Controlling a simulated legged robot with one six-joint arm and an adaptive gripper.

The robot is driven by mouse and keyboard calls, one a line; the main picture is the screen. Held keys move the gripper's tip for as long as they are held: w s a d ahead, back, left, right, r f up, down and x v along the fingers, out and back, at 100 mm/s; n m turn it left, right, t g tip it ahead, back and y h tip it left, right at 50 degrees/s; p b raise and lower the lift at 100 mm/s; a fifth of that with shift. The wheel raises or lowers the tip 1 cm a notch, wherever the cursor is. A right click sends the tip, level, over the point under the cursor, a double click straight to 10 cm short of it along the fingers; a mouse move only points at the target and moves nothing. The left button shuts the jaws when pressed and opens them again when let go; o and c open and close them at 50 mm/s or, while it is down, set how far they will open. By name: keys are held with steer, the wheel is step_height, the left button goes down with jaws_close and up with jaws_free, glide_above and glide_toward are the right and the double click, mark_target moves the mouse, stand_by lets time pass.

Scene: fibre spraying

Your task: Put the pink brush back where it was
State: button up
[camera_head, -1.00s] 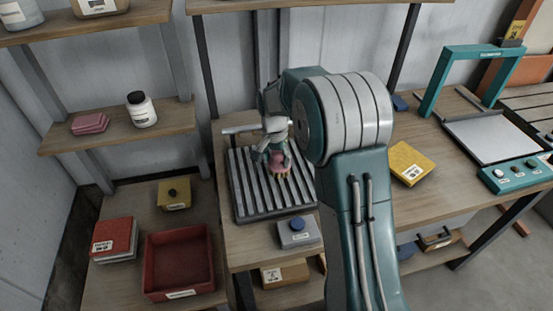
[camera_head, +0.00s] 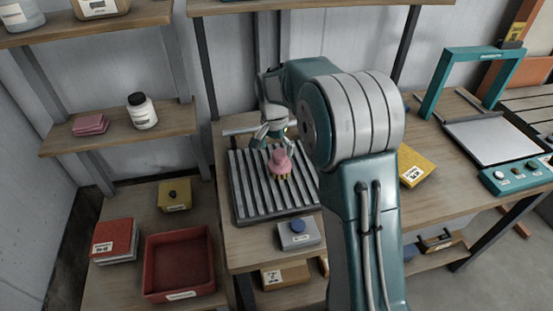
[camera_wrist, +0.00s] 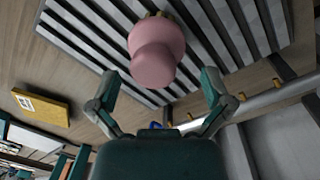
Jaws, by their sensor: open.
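The pink brush (camera_head: 279,162) stands upright on the grey slatted rack (camera_head: 244,200) on the workbench, its yellowish bristles down. In the wrist view the brush (camera_wrist: 156,52) shows its rounded pink top, with the rack's slats (camera_wrist: 88,40) under it. My gripper (camera_head: 272,136) is just behind the brush in the head view, apart from it. In the wrist view my gripper (camera_wrist: 156,90) is open, its two teal fingers spread to either side below the brush, with nothing between the tips.
A grey box with a blue knob (camera_head: 298,233) sits at the bench's front edge. A yellow box (camera_head: 412,166) lies right of my arm. A metal pipe (camera_wrist: 265,101) runs along the rack's back. A red tray (camera_head: 151,290) stands on the lower left shelf.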

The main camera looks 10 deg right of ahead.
steer(key=r, duration=0.7)
steer(key=shift+w+a+r, duration=0.15)
steer(key=shift+w+r, duration=0.05)
steer(key=shift+r, duration=0.1)
